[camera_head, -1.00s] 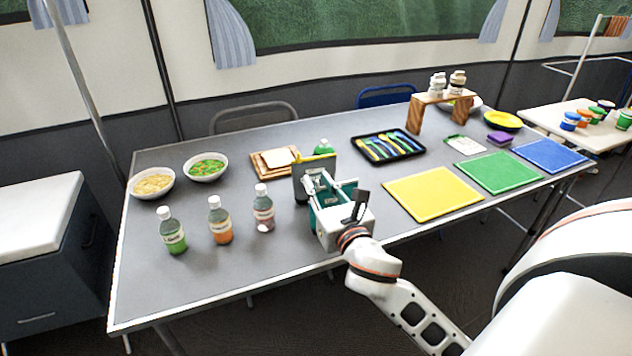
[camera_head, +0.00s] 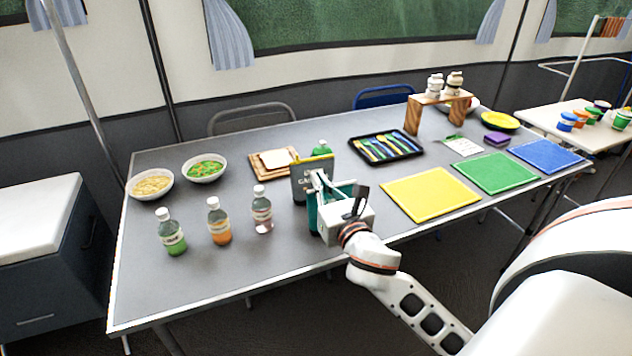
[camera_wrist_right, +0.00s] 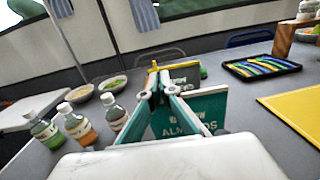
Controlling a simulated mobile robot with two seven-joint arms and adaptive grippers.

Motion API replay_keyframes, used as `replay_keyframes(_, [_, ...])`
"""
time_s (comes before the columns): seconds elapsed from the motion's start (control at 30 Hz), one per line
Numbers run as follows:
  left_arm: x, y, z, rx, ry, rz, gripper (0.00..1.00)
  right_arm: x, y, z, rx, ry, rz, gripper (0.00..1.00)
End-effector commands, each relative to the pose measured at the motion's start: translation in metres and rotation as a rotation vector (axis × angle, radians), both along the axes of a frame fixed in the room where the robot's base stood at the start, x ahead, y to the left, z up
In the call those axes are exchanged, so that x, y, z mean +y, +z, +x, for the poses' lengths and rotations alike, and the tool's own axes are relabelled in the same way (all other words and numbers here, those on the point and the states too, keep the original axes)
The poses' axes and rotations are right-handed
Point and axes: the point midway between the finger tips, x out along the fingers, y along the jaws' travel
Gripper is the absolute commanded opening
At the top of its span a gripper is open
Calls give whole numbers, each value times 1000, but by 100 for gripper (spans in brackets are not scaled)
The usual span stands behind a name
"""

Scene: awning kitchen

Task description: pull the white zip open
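A teal pouch marked ALMONDS (camera_wrist_right: 190,118) stands upright near the table's front edge; in the head view it is mostly behind my right gripper (camera_head: 316,176). In the right wrist view, the right gripper's fingertips (camera_wrist_right: 157,78) are drawn together at the pouch's top edge. The white zip cannot be made out; the fingers cover that part, and I cannot see what is between them. A grey pouch with a yellow top strip (camera_head: 304,182) stands just behind the teal one. My left gripper is not in view.
Several bottles, such as the orange one (camera_head: 219,225), stand left of the pouches. A wooden board (camera_head: 272,162) lies behind. A black cutlery tray (camera_head: 386,148) and a yellow mat (camera_head: 429,193) are to the right.

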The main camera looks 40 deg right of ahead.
Motion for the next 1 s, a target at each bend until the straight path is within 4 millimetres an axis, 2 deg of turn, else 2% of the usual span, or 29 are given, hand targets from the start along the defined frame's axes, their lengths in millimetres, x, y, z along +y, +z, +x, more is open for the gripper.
replay_keyframes(0.03, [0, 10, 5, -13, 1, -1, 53, -11, 5, -3, 0, -2, -8, 0])
replay_keyframes(0.1, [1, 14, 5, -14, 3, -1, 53, -26, 6, -8, 1, -2, -9, 0])
replay_keyframes(0.23, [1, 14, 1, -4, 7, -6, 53, -54, 4, -15, 2, -3, -7, 0])
replay_keyframes(0.37, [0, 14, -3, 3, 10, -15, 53, -70, 2, -20, 2, 0, -5, 0])
replay_keyframes(0.7, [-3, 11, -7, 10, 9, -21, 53, -74, 0, -21, 2, 0, 0, 0])
replay_keyframes(0.73, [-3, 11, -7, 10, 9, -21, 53, -74, 0, -21, 2, 0, 0, 4])
replay_keyframes(0.8, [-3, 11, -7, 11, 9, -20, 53, -74, 0, -21, 2, 0, 0, 22])
replay_keyframes(1.0, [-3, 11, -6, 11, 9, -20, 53, -74, 0, -21, 2, 0, 0, 22])
